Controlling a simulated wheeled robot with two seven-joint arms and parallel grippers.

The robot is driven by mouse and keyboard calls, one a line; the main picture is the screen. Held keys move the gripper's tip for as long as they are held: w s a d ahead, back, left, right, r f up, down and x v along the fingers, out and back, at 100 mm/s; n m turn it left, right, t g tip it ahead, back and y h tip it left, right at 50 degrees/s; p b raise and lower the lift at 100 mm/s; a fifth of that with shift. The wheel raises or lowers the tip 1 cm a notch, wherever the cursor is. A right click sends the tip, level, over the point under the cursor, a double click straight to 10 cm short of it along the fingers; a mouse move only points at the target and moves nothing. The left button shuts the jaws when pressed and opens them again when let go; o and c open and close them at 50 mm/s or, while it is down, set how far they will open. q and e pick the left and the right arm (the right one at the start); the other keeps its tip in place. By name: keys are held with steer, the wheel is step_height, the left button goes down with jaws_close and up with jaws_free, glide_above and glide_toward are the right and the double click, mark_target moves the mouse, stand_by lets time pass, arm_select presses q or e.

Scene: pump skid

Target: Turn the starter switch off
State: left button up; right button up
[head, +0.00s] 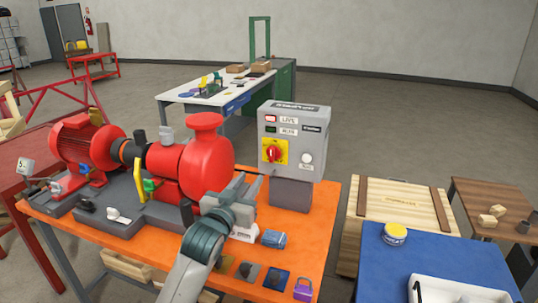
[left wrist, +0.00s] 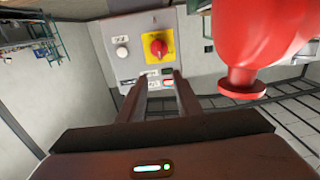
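The starter box (head: 290,132) is a grey cabinet on a grey post at the right end of the orange bench. Its switch (head: 273,152) is a red rotary knob on a yellow plate; it also shows upside down in the left wrist view (left wrist: 157,46). Above it are a red LIVE lamp (head: 270,118) and a dark green RUN lamp (head: 271,130). My left gripper (head: 250,182) is in front of and below the box. Its two fingers (left wrist: 156,82) are apart with nothing between them, pointing toward the box, not touching the knob. My right gripper is not in view.
A red pump (head: 205,160) and motor (head: 85,145) stand left of my left gripper. A purple padlock (head: 303,290), a blue item (head: 273,239) and small plates lie on the orange bench (head: 318,240). A wooden crate (head: 397,207) and blue table (head: 375,270) are at right.

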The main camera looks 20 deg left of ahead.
mark_target(271, 151)
arm_select(q)
steer(key=w+p, duration=0.1)
steer(key=w, duration=0.4)
steer(key=w+p, duration=0.1)
steer(key=w, duration=0.5)
steer(key=w+p, duration=0.2)
steer(key=w, duration=0.4)
steer(key=shift+w+d, duration=0.1)
steer(key=shift+d, duration=0.2)
jaws_close()
